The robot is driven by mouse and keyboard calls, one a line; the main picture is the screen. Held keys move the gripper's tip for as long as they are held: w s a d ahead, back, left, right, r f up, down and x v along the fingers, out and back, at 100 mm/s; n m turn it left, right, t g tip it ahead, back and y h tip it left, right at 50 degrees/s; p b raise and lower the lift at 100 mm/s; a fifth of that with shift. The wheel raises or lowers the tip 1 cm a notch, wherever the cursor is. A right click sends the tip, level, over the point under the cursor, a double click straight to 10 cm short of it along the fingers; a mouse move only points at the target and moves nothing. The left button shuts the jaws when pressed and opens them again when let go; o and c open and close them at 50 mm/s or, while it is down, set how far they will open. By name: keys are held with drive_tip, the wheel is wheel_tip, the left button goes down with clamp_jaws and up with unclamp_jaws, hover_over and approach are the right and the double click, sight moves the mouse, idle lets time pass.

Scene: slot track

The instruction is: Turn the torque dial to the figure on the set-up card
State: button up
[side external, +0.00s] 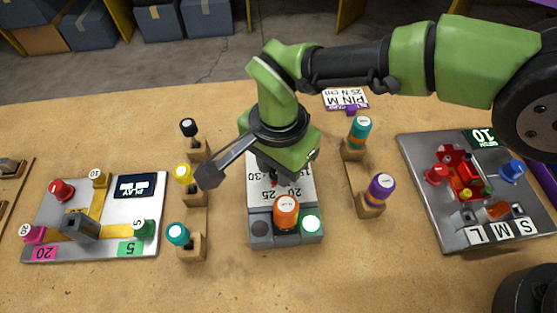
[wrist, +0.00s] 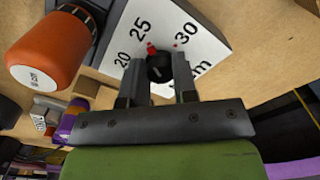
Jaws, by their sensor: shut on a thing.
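The torque dial (wrist: 158,69) is a small black knob on a white scale plate (wrist: 206,45) marked 20, 25 and 30 in the wrist view. A red pointer (wrist: 151,47) at its edge points toward the 25. My gripper (wrist: 158,78) has its two fingers on either side of the knob, shut on it. In the side view my gripper (side external: 275,172) is over the dial unit (side external: 250,200) and hides the knob. The set-up card (side external: 345,98) behind the unit reads "PIN M" and "25 N cm".
An orange-topped driver (side external: 286,212) stands at the unit's front, between a dark lamp (side external: 260,228) and a lit green lamp (side external: 311,223). Capped drivers in wooden holders flank the unit. A plate with coloured knobs (side external: 110,185) lies left, a metal tray (side external: 425,185) right.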

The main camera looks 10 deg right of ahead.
drive_tip(key=shift+w, duration=0.1)
drive_tip(key=o, duration=0.9)
wheel_tip(320, 180, up, 10)
drive_tip(key=shift+d, duration=0.1)
idle(0.4)
drive_tip(key=w+d+r+n+t+y, duration=0.2)
drive_tip(key=d+r, duration=1.5)
drive_tip(key=s+d+r+n+t, duration=0.1)
drive_tip(key=s+d+r+t, duration=0.15)
drive_tip(key=s+d, duration=0.45)
drive_tip(key=s+d+t, duration=0.1)
drive_tip(key=s+d, duration=0.1)
drive_tip(key=s+d+f+n, duration=0.1)
drive_tip(key=s+d, duration=0.2)
drive_tip(key=s+d+f+n+t, duration=0.1)
drive_tip(key=s+d, duration=0.2)
drive_tip(key=shift+s+d+f+t, duration=0.1)
drive_tip(key=shift+s+d+t, duration=0.1)
drive_tip(key=shift+t, duration=0.15)
